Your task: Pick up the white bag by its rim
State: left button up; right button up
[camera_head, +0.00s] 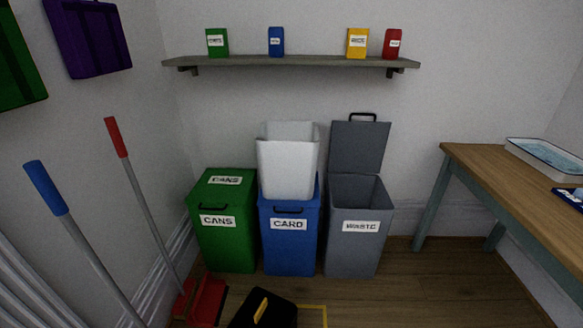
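The white bag (287,168) is a squarish, open-topped, upright shape. Its rim (287,139) faces up and is wider than its base. It sits on or just in the top of the blue bin (289,245) labelled CARD, in the middle of the view. I cannot tell whether its lower end goes inside the bin. Neither of my grippers shows in the head view.
The green CANS bin (225,240) stands shut on the left. The grey WASTE bin (352,250) on the right has its lid raised. A shelf (290,61) with small boxes hangs above. A wooden table (500,180) stands right. A black yellow-handled object (275,312) lies in front.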

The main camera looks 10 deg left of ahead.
aim_at(287, 151)
jog(key=i+l+u, duration=0.1)
jog(key=l, duration=0.2)
jog(key=i+l+u, duration=0.2)
jog(key=l, duration=0.4)
jog(key=i+l+u, duration=0.1)
jog(key=i, duration=0.3)
jog(key=i+l+u, duration=0.1)
jog(key=i+l, duration=0.2)
jog(key=i, duration=0.1)
